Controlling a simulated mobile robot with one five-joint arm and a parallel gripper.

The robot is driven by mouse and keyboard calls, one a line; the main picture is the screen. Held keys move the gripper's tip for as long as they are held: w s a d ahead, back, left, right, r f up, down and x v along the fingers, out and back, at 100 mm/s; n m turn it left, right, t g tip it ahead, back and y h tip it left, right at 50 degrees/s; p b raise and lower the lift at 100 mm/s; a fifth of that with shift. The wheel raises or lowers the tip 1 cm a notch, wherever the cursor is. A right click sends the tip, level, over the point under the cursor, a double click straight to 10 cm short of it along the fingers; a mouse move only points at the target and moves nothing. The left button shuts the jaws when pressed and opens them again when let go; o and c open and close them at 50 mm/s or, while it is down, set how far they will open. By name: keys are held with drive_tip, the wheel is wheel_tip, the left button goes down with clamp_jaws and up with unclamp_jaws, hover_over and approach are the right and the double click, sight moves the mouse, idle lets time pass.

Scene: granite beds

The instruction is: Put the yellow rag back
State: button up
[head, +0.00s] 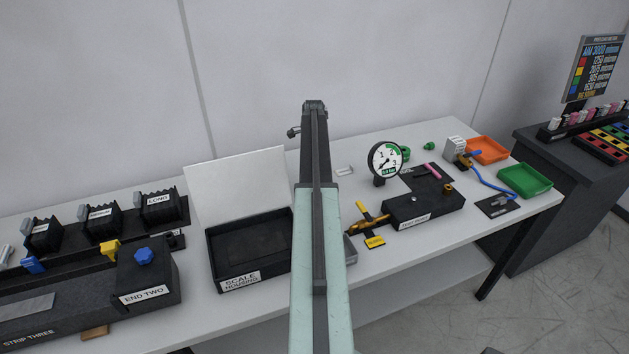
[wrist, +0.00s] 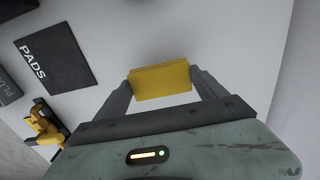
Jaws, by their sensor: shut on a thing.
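In the wrist view the yellow rag (wrist: 160,81) is a small flat yellow block. My gripper (wrist: 160,84) is shut on it, with one dark finger at each side, and holds it in front of a pale surface. Whether it touches that surface I cannot tell. In the head view my own arm covers the middle of the bench, and the rag and fingertips are hidden there. A dark flat mat lettered PADS (wrist: 54,54) lies to the left of the rag in the wrist view, apart from it and with nothing on it.
A black tray labelled SCALE HOUSING (head: 240,281) stands left of my arm on the white bench. To the right are a dial gauge (head: 385,160), a black block (head: 424,210), an orange tray (head: 487,151) and a green tray (head: 525,181). A yellow tool (wrist: 44,124) shows in the wrist view.

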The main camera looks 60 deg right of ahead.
wheel_tip(320, 180, down, 4)
drive_tip(key=b, duration=0.3)
drive_tip(key=shift+b, duration=0.4)
drive_tip(key=shift+r, duration=0.25)
drive_tip(key=shift+f, duration=0.2)
drive_tip(key=o, duration=1.3)
drive_tip(key=shift+s, duration=0.1)
drive_tip(key=shift+c, duration=0.2)
drive_tip(key=shift+r, duration=0.15)
wheel_tip(320, 180, up, 12)
drive_tip(key=p, duration=1.2)
drive_tip(key=shift+r+p, duration=0.15)
drive_tip(key=shift+p, duration=0.25)
